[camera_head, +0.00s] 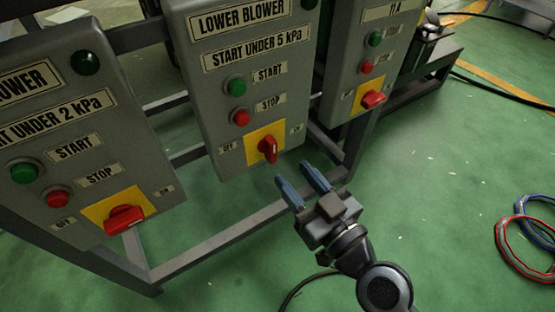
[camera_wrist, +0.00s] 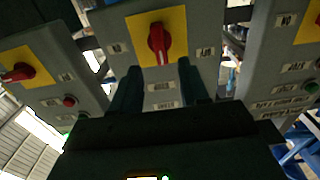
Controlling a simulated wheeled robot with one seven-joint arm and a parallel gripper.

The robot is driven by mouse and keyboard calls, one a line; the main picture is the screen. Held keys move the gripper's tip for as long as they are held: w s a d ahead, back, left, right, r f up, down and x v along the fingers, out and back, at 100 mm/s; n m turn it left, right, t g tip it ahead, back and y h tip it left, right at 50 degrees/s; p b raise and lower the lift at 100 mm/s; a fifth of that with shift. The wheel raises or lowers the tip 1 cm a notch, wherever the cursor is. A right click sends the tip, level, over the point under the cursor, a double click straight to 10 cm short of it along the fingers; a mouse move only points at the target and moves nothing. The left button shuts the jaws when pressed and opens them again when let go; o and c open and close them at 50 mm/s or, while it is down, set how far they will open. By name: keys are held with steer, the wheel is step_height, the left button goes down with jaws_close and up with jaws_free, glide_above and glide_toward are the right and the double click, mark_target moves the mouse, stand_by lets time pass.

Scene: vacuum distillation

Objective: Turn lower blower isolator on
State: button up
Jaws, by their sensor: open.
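The lower blower panel (camera_head: 222,110) is a grey box in the middle of the head view. Its isolator is a red handle (camera_head: 268,150) on a yellow plate (camera_head: 252,137), with an OFF label to its left and an ON label to its right. The handle stands roughly upright, across the line between the labels. In the wrist view the red handle (camera_wrist: 157,43) also looks upright, just beyond the fingertips. My gripper (camera_head: 293,173) is open and empty, below and right of the handle, apart from it in the head view. Its two fingers straddle the handle's line in the wrist view (camera_wrist: 157,74).
A green START button (camera_head: 237,84) and red STOP button (camera_head: 240,118) sit above the isolator. Similar panels with red isolators stand left (camera_head: 124,219) and right (camera_head: 372,99). A steel frame (camera_head: 225,235) runs below. Coiled hoses (camera_head: 510,262) lie on the green floor at right.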

mark_target(274, 152)
steer(key=p+x, duration=0.1)
steer(key=x, duration=0.6)
steer(key=shift+w+a, duration=0.15)
steer(key=shift+c, duration=0.3)
jaws_close()
